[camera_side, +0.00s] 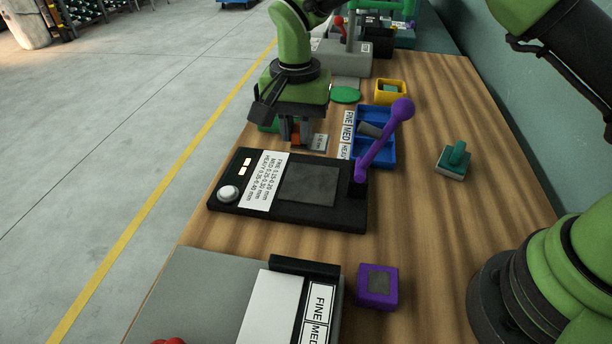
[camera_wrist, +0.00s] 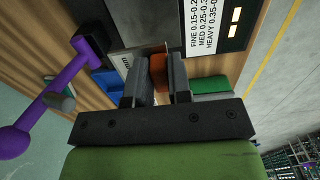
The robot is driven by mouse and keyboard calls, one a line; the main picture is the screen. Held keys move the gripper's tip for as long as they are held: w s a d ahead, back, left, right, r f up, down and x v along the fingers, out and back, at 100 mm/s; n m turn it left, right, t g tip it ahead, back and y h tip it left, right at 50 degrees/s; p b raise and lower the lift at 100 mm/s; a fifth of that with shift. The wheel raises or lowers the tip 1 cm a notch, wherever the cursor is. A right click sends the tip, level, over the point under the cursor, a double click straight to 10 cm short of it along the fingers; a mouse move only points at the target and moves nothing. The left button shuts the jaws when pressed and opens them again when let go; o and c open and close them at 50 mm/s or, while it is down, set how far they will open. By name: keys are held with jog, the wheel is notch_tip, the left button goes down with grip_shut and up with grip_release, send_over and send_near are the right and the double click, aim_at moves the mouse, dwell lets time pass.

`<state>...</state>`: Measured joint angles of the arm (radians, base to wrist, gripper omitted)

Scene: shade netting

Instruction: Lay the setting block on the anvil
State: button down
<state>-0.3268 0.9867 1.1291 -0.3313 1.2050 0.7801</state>
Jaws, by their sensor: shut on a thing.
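My gripper (camera_side: 297,143) is low over the bench behind the black gauge. In the wrist view my gripper (camera_wrist: 161,72) is shut on an orange-brown piece (camera_wrist: 158,72), which I take to be part of the setting block. A pale grey plate with small lettering (camera_side: 318,142) shows right beside the fingers; whether it is joined to the orange piece I cannot tell. The anvil appears to be the square grey plate (camera_side: 311,185) on the black gauge base (camera_side: 225,199). It is bare and lies in front of my gripper. The fingers hide much of the held piece.
A purple lever (camera_side: 382,145) rises at the gauge's right side. A blue sorting tray (camera_side: 388,151), a yellow box (camera_side: 391,92) and a teal knobbed block (camera_side: 454,160) stand to the right. A green object (camera_wrist: 210,85) is beside the fingers. A purple block (camera_side: 377,287) stands in front.

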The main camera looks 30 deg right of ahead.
aim_at(298, 183)
notch_tip(298, 183, down, 9)
jog(key=shift+r, duration=0.1)
dwell(0.4)
jog(key=c, duration=1.1)
grip_release()
jog(key=shift+o, duration=0.2)
